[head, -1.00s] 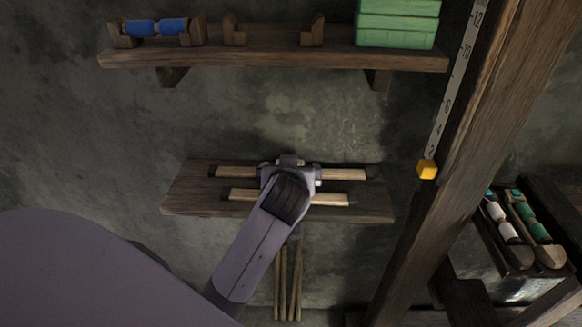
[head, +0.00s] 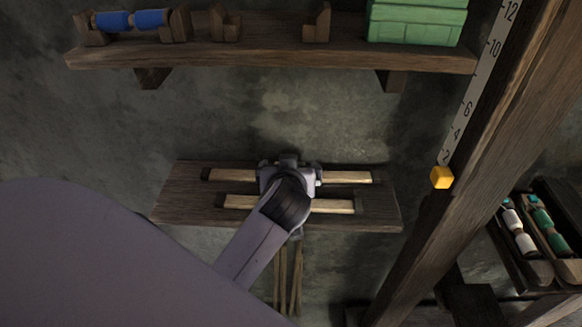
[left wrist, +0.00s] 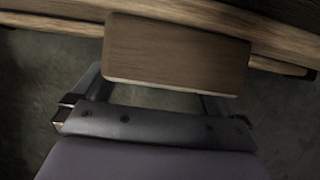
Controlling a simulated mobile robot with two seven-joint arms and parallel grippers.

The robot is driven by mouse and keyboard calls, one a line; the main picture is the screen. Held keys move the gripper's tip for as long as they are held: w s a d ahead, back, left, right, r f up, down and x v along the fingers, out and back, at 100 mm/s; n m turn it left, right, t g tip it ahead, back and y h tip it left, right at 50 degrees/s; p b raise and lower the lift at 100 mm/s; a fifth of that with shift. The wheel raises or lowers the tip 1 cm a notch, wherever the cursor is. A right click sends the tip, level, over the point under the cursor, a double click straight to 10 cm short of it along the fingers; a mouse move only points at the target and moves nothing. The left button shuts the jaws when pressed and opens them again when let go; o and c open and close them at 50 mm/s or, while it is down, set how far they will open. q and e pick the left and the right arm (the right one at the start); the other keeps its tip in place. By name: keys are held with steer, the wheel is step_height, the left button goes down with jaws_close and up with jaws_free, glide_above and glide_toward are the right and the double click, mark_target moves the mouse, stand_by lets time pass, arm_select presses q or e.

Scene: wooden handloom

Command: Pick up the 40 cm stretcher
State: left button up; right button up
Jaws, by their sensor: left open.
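Two pale wooden bars with dark ends lie on the lower shelf (head: 180,208), side by side: a longer far bar (head: 346,176) and a shorter near bar (head: 333,206). No marking shows which is the 40 cm stretcher. My left gripper (head: 288,166) is open over the far bar and hides the middle of it. In the left wrist view a brown wooden piece (left wrist: 178,55) fills the space in front of my open left gripper (left wrist: 155,85); I cannot tell which piece it is, or whether the fingers touch it. My right gripper is not in view.
A slanted post with a ruler and yellow block (head: 441,177) stands at right, beside a spool tray (head: 540,262). Thin sticks (head: 284,275) hang below the lower shelf.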

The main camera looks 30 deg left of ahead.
arm_select(q)
steer(key=c, duration=1.2)
steer(key=shift+o, duration=0.2)
steer(key=shift+r, duration=0.1)
